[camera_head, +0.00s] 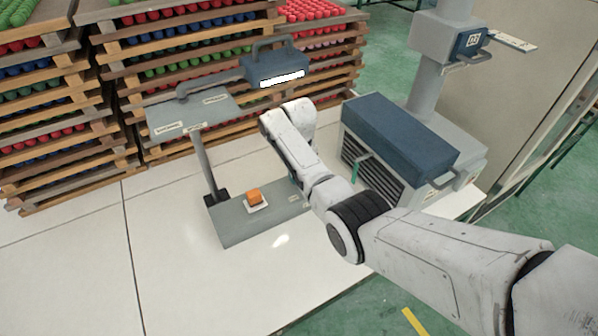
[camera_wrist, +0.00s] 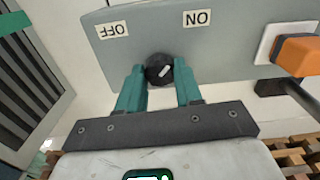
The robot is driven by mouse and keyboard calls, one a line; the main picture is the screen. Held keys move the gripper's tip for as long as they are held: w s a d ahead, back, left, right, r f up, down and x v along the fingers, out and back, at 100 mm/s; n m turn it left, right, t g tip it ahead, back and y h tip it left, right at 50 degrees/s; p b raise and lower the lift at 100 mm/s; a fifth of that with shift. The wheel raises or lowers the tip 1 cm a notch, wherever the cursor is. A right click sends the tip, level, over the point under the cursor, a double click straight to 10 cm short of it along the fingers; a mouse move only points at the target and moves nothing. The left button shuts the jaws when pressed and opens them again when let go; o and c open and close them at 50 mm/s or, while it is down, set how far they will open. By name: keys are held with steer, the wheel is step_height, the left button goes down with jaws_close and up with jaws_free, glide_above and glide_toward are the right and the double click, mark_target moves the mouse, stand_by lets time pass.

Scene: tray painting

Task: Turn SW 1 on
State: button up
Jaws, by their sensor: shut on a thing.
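In the wrist view a round black knob (camera_wrist: 158,70) with a short white mark sits on a grey panel (camera_wrist: 225,62). The panel carries an OFF label (camera_wrist: 107,30) and an ON label (camera_wrist: 197,18), both upside down. The white mark is small and slanted; which label it points to is hard to tell. My gripper (camera_wrist: 160,66) has its two teal fingers on either side of the knob and is shut on it. In the head view the grey base panel (camera_head: 235,220) shows, but my arm hides the knob and my fingertips. No SW 1 label is readable.
An orange button (camera_head: 254,196) on a white plate sits on the same panel; it also shows in the wrist view (camera_wrist: 298,55). A lamp (camera_head: 277,70) on a post stands behind. A blue-topped machine (camera_head: 400,135) stands right of my arm. Stacked crates (camera_head: 65,120) fill the back.

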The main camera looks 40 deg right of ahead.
steer(key=shift+w+m, duration=0.1)
steer(key=shift+m, duration=0.3)
steer(key=shift+r, duration=0.1)
steer(key=o, duration=1)
steer(key=shift+o, duration=0.2)
step_height(320, 180, up, 11)
steer(key=shift+b, duration=0.3)
steer(key=shift+f, duration=0.25)
